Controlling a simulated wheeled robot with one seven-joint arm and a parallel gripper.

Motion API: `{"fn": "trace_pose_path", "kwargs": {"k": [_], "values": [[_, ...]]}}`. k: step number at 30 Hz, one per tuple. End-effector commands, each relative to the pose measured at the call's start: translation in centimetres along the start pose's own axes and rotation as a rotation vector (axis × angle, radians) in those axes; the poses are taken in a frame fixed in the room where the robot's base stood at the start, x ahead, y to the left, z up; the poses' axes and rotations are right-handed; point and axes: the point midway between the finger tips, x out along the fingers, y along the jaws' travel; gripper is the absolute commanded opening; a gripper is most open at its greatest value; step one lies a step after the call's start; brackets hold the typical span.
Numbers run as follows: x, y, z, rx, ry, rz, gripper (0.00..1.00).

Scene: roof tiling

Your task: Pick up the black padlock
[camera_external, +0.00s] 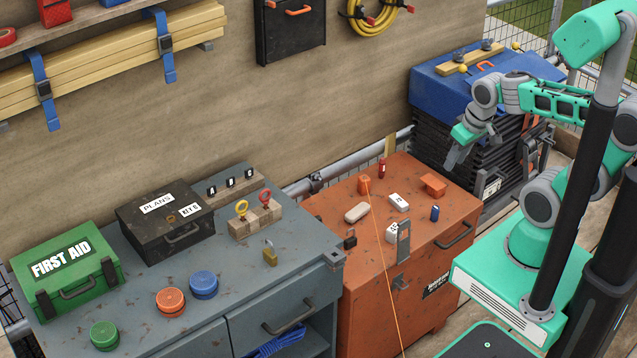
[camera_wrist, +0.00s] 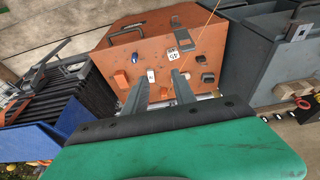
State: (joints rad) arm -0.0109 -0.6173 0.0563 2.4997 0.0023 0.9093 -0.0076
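The black padlock (camera_external: 350,239) stands on the front left part of the orange chest top (camera_external: 325,205) in the external view. In the wrist view, a small dark shape near the chest's far edge may be it, but it is too small to be sure. My gripper (camera_external: 459,152) is raised beyond the chest's back right side, well away from the padlock. In the wrist view, my gripper's two fingers (camera_wrist: 159,88) are apart with nothing held between them.
A brass padlock (camera_external: 270,256) stands on the grey cabinet. A blue-covered stack (camera_external: 430,75) is near my arm.

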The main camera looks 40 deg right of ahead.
Motion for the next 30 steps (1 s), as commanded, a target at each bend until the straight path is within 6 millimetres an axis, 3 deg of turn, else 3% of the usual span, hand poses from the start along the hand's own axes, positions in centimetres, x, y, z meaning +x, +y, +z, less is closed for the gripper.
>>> {"fn": "trace_pose_path", "kwargs": {"k": [4, 7, 11, 15, 19, 21, 24, 30], "values": [[1.0, -0.2, -0.3, 0.026, -0.004, -0.011, 0.32], [4.9, -1.6, -1.6, 0.148, -0.022, -0.071, 0.32], [13.7, -5.0, -4.8, 0.489, -0.097, -0.248, 0.32], [23.1, -8.6, -7.7, 0.965, -0.292, -0.492, 0.32], [29.9, -10.6, -9.0, 1.403, -0.584, -0.697, 0.32], [31.9, -11.0, -9.5, 1.582, -0.745, -0.775, 0.32], [33.0, -11.1, -9.9, 1.738, -0.917, -0.839, 0.32], [33.5, -12.7, -10.3, 1.797, -0.998, -0.86, 0.32]]}}
